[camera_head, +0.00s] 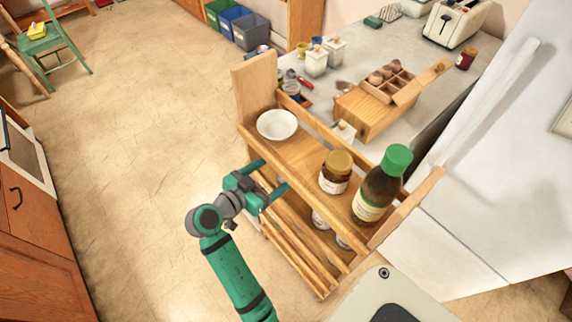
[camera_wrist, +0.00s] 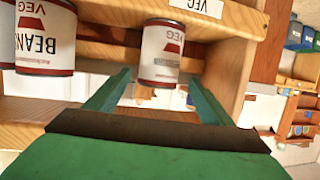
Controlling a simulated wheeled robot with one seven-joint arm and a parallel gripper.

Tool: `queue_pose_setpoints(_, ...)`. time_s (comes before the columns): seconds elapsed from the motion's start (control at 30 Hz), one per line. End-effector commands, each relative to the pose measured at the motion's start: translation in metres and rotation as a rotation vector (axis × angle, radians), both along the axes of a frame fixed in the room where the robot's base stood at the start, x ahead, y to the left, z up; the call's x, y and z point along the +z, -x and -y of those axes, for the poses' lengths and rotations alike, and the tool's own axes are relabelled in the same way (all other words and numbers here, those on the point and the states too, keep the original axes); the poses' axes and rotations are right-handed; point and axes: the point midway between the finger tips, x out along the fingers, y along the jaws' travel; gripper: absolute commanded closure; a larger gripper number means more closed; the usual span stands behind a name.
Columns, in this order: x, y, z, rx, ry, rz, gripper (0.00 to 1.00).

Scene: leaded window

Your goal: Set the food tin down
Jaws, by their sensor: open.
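A food tin (camera_wrist: 160,55) with a white and red VEG label shows in the wrist view, on the wooden rack beside a shelf edge. My gripper (camera_head: 271,177) is open at the left side of the rack in the head view. In the wrist view its two fingers (camera_wrist: 158,92) reach toward the tin, with a visible gap on each side of it. I cannot tell how deep the tin lies between them. In the head view this tin is hidden by the rack and gripper.
Tins labelled BEANS (camera_wrist: 45,38) stand close by on the left in the wrist view. The rack's upper shelf holds a white bowl (camera_head: 277,124), a brown jar (camera_head: 336,172) and a green-capped bottle (camera_head: 382,183). Open floor (camera_head: 140,150) lies left of the rack.

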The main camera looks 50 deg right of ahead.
Motion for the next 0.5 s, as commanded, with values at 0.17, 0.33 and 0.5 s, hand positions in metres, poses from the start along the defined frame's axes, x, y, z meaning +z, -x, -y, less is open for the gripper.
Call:
queue_pose_setpoints(0.17,0.010,0.001,-0.032,0.002,0.000,0.001,0.25)
queue_pose_setpoints(0.33,0.016,0.003,-0.048,-0.004,0.000,0.001,0.25)
queue_pose_setpoints(0.5,0.018,0.004,-0.054,-0.008,0.001,0.001,0.25)
